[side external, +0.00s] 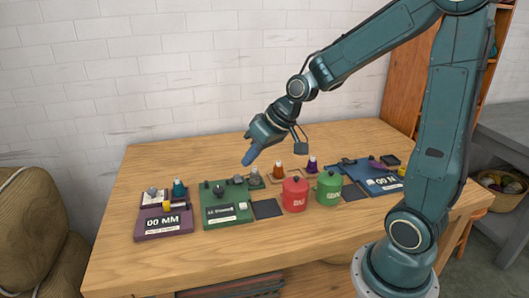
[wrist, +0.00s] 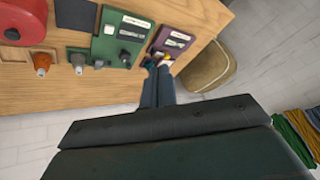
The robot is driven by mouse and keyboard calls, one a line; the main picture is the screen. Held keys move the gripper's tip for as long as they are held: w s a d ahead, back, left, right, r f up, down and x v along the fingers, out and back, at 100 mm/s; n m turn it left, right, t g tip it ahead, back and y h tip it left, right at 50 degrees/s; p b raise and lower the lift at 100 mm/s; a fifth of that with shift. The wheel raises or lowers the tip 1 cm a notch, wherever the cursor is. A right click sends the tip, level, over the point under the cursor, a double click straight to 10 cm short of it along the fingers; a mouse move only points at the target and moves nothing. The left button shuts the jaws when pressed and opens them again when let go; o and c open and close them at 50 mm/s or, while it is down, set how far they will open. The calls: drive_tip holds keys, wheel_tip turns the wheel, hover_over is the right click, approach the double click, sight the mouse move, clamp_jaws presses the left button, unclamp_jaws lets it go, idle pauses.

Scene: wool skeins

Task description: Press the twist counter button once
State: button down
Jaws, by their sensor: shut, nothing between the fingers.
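My gripper (side external: 249,158) is shut and empty, pointing down and left above the back of the table. In the wrist view its closed fingers (wrist: 158,72) reach toward the purple panel. The purple panel (side external: 164,228) has a large label, a yellow knob (side external: 167,206) and a teal knob (side external: 179,188). The green panel (side external: 226,213) carries a dark round knob (side external: 219,189) and a label. The blue panel (side external: 382,184) lies at the right. The labels are too small to read surely, so I cannot tell which part is the twist counter button. The fingers look apart from the panels.
A red canister (side external: 295,195) and a green canister (side external: 329,188) stand by dark square pads (side external: 266,209). An orange-capped piece (side external: 278,173) and a purple-capped piece (side external: 312,165) stand behind them. The wooden table (side external: 180,158) is clear at the back left and along the front.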

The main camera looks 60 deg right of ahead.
sight(247, 205)
drive_tip(key=w+d+f+m+t, duration=0.1)
drive_tip(key=w+d+f+m, duration=0.1)
drive_tip(key=w+d+f, duration=0.2)
drive_tip(key=w+d+f+m+t+y, duration=0.1)
drive_tip(key=w+d+f, duration=0.3)
drive_tip(key=f, duration=0.4)
drive_tip(key=shift+d+m, duration=0.35)
drive_tip(key=shift+m, duration=0.05)
drive_tip(key=shift+f, duration=0.15)
drive_tip(key=shift+f, duration=4.3)
drive_tip(key=shift+f, duration=0.9)
drive_tip(key=shift+r, duration=0.85)
